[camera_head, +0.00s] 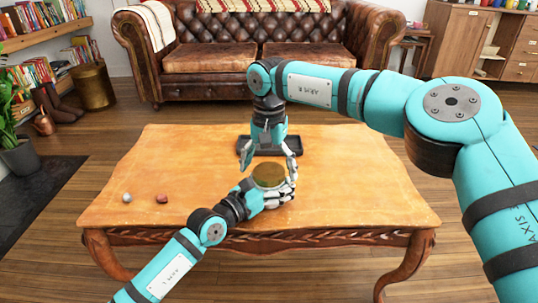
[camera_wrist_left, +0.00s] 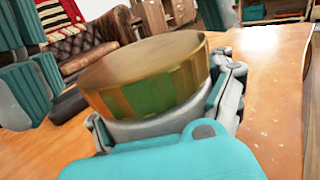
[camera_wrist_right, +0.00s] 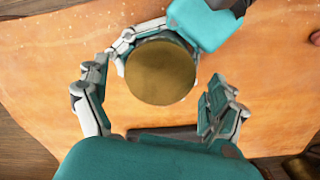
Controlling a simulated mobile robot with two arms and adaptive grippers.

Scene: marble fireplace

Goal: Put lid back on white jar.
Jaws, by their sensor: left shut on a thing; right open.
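The white jar (camera_wrist_left: 150,129) is in my left gripper (camera_head: 280,190), whose fingers wrap around its side above the table. A round brass-coloured lid (camera_wrist_left: 150,75) sits on top of the jar in the left wrist view, with the pale body just below its rim. I cannot tell whether it is fully seated. The lid also shows from above in the head view (camera_head: 269,175) and right wrist view (camera_wrist_right: 160,72). My right gripper (camera_wrist_right: 158,82) is open above it, one finger on either side, with visible gaps to the lid. The jar's lower part is hidden.
A wooden table (camera_head: 350,190) lies below. A dark tray (camera_head: 243,145) is on it behind the grippers. Two small objects, one pale (camera_head: 126,197) and one reddish (camera_head: 162,198), lie at front left. The table's right side is clear. A leather sofa (camera_head: 255,45) stands behind.

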